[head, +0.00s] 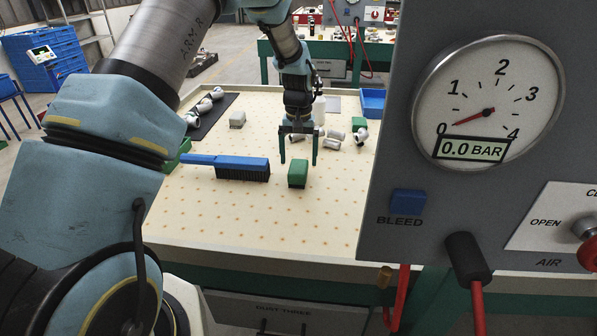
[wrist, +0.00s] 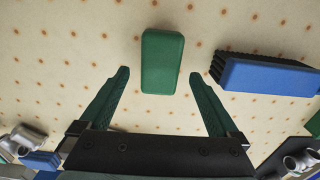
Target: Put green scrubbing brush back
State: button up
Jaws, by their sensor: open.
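In the wrist view my gripper (wrist: 159,75) has a finger to either side of the green thing's near end, with gaps on both sides and nothing held.
A blue long-handled brush (head: 240,168) lies left of the green thing and shows in the wrist view (wrist: 268,76). Metal castings (head: 333,143), a grey block (head: 237,119), a smaller green item (head: 359,123) and a blue tray (head: 373,104) lie farther back. A gauge panel (head: 430,250) blocks the right side.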

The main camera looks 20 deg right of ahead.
aim_at(296, 165)
notch_tip(296, 165, up, 7)
jog(key=shift+f+b, duration=0.2)
jog(key=shift+b, duration=0.3)
jog(key=s+a+r+n, duration=0.1)
jog(key=a+r, duration=0.1)
jog(key=a, duration=0.8)
jog(key=s+a+r+n, duration=0.1)
jog(key=s+a+r, duration=0.1)
jog(key=a, duration=0.9)
jog(key=s+a+n+t, duration=0.1)
jog(key=s+a+n, duration=0.1)
jog(key=s+a, duration=0.9)
jog(key=shift+s+a+f+n+t, duration=0.2)
jog(key=shift+a+n+t, duration=0.1)
jog(key=shift+a, duration=0.85)
